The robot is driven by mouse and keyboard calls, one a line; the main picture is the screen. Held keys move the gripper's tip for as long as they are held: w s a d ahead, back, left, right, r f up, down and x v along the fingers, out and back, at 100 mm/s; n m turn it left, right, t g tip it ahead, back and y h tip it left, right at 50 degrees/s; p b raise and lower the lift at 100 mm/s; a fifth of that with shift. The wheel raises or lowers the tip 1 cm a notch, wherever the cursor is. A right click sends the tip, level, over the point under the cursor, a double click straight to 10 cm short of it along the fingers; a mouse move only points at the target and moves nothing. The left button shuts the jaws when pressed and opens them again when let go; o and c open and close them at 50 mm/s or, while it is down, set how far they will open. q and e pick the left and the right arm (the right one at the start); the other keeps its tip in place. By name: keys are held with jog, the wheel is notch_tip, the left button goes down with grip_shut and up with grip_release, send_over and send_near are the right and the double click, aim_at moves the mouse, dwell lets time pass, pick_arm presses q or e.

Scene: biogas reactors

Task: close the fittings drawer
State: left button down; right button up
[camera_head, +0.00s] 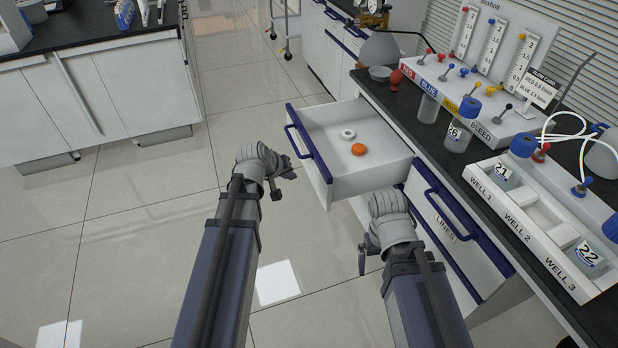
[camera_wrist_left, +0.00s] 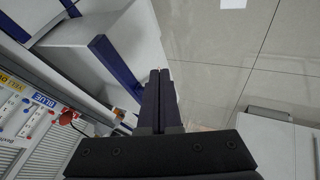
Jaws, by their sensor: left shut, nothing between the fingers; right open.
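The fittings drawer (camera_head: 387,176) is pulled open from the white bench. A white ring (camera_head: 348,134) and an orange cap (camera_head: 358,149) lie inside it. Its front carries a long blue handle (camera_head: 307,150). My left gripper (camera_head: 281,183) is in front of the drawer's front panel, apart from it in the head view. In the left wrist view the left fingers (camera_wrist_left: 160,80) are shut and empty, and a blue handle (camera_wrist_left: 117,68) shows left of them. My right gripper (camera_head: 366,256) is below and beside the drawer's near side, open, and partly hidden by its wrist.
A closed drawer labelled LINE (camera_head: 445,227) sits nearer along the bench. The dark bench top (camera_head: 400,98) carries a valve panel (camera_head: 470,88), a well rack (camera_head: 530,225) and bottles. Another bench (camera_head: 100,95) stands left. Tiled floor (camera_head: 240,110) is free between them.

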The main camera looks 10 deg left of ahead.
pick_arm(q)
jog(key=b, duration=0.8)
send_near(317, 181)
notch_tip(317, 181, down, 4)
jog(key=a, duration=0.2)
jog(key=shift+w+d+r+p, duration=0.15)
jog(key=shift+w+d+p, duration=0.1)
jog(key=shift+w+d, duration=0.4)
jog(key=shift+w+d+r+p, duration=0.2)
jog(key=shift+w+d, duration=0.3)
jog(key=shift+d, duration=0.35)
jog(key=w+d, duration=0.5)
jog(key=d, duration=0.3)
jog(key=w+d, duration=0.6)
jog(key=d, duration=0.2)
jog(key=w+d, duration=0.6)
jog(key=d, duration=0.3)
jog(key=shift+w+d, duration=0.2)
jog(key=shift+d, duration=0.15)
jog(key=shift+w+d+r, duration=0.1)
